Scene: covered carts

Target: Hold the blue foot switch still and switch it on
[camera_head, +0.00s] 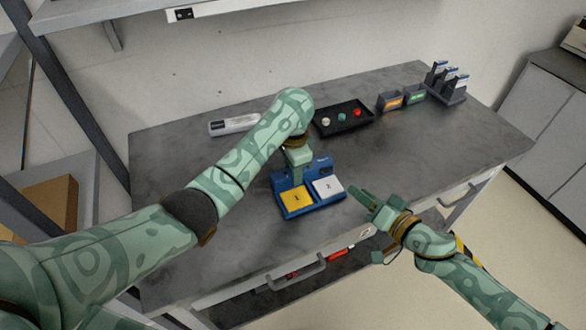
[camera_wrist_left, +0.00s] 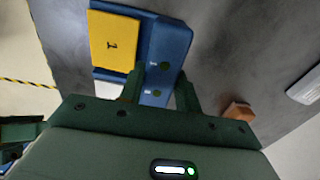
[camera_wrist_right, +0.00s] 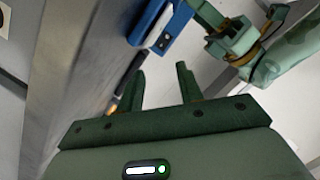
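The blue foot switch (camera_head: 312,173) sits on the grey table near its front edge. It has a yellow pedal marked 1 (camera_head: 296,199) on the left and a white pedal marked 2 (camera_head: 327,187) on the right. My left gripper (camera_wrist_left: 160,80) is over the rear part of the blue body, its fingers apart; whether they touch it is unclear. Two small dark green round spots show on the body there. My right gripper (camera_head: 358,196) is just right of the switch at the table edge, open and empty in the right wrist view (camera_wrist_right: 160,80).
A black tray (camera_head: 326,131) with several coloured buttons, small labelled bins (camera_head: 390,103) and a dark rack (camera_head: 452,96) stand at the back. A white labelled box (camera_head: 233,124) lies back left. A brown block (camera_wrist_left: 238,112) lies near my left gripper. The table's right side is clear.

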